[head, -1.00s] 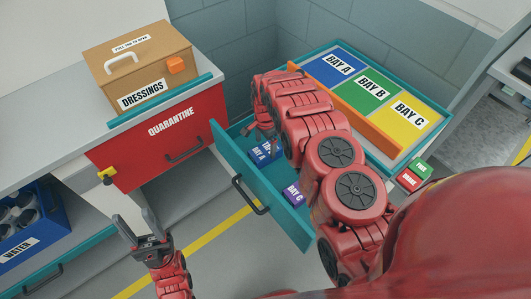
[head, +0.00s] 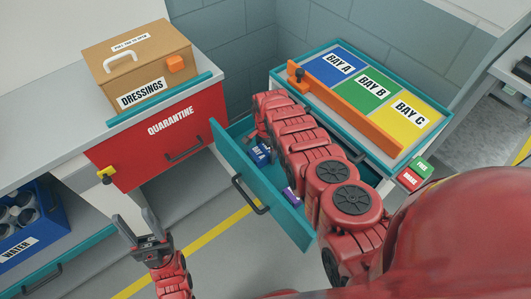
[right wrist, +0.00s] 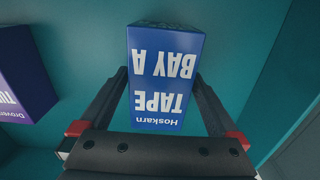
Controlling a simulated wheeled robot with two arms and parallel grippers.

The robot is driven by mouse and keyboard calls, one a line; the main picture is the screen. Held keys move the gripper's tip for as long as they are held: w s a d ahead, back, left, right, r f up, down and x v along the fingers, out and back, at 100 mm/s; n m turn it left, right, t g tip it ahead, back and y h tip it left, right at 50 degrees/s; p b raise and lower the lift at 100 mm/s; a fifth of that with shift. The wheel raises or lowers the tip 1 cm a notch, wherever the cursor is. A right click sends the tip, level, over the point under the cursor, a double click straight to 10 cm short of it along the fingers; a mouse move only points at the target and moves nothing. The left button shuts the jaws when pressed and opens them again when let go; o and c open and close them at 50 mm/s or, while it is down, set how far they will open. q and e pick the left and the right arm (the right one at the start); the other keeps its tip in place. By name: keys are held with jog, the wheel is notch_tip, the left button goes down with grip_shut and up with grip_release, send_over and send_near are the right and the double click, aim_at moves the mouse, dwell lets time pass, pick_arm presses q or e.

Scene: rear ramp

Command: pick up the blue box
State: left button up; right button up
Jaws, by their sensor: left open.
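The blue box (head: 261,154), labelled TAPE BAY A, lies in the open teal drawer (head: 262,182). In the head view it is partly hidden by my right arm. In the right wrist view the blue box (right wrist: 166,78) fills the middle. My right gripper (right wrist: 161,85) points down at it, with one finger at each side and a visible gap between the fingers and the box near its lower end. My left gripper (head: 137,232) is open and empty, away from the drawer at the lower left.
A purple box (head: 291,196) lies in the same drawer; it also shows in the right wrist view (right wrist: 22,75). The drawer walls are close around. Above stands a counter with coloured bays and an orange bar (head: 345,108). The red quarantine drawer (head: 165,140) is left.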

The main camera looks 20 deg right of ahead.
jog(key=c, duration=1.3)
jog(key=shift+o, duration=0.2)
jog(key=shift+r, duration=0.1)
